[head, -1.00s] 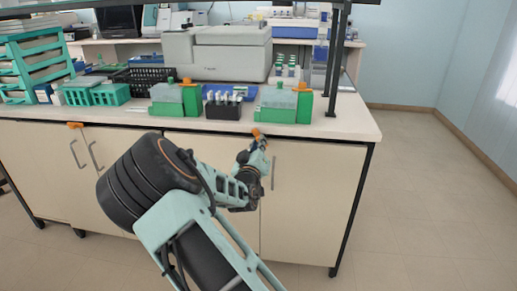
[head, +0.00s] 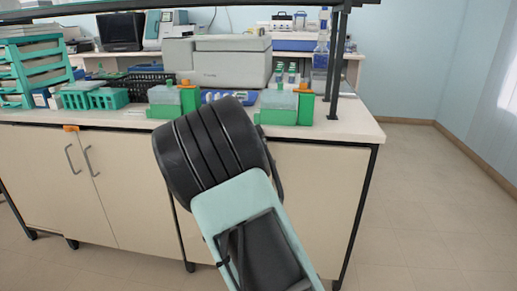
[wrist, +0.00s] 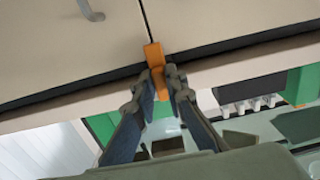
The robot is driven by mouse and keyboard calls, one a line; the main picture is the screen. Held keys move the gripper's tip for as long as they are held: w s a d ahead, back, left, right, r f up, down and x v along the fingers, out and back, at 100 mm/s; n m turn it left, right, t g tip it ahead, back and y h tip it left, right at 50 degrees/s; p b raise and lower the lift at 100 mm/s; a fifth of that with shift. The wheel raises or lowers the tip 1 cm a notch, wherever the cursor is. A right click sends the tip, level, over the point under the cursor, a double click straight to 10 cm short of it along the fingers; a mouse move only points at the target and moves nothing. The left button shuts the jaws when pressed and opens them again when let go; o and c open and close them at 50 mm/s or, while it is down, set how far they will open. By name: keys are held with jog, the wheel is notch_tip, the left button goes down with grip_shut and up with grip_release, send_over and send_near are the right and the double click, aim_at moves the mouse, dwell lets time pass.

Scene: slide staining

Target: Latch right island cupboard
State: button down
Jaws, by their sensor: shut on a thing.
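The right island cupboard (head: 318,205) shows a pale door in the head view; my arm hides its middle. In the wrist view its two doors (wrist: 215,22) meet at a narrow dark seam and look closed. An orange latch (wrist: 153,54) sits at the counter-edge end of this seam. It lies roughly in line with the seam and its tip overlaps the doors' edge. My gripper (wrist: 164,78) is shut on the latch, one finger on each side. In the head view my arm hides both gripper and latch.
The left cupboard (head: 125,190) has its own orange latch (head: 71,128) at the counter edge. Green staining boxes (head: 285,108) and a large grey instrument (head: 230,62) stand on the countertop (head: 350,130) above. The floor (head: 430,210) right of the island is clear.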

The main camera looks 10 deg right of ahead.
jog(key=shift+r, duration=0.15)
jog(key=c, duration=2)
grip_release()
jog(key=shift+o, duration=0.2)
jog(key=v, duration=1.2)
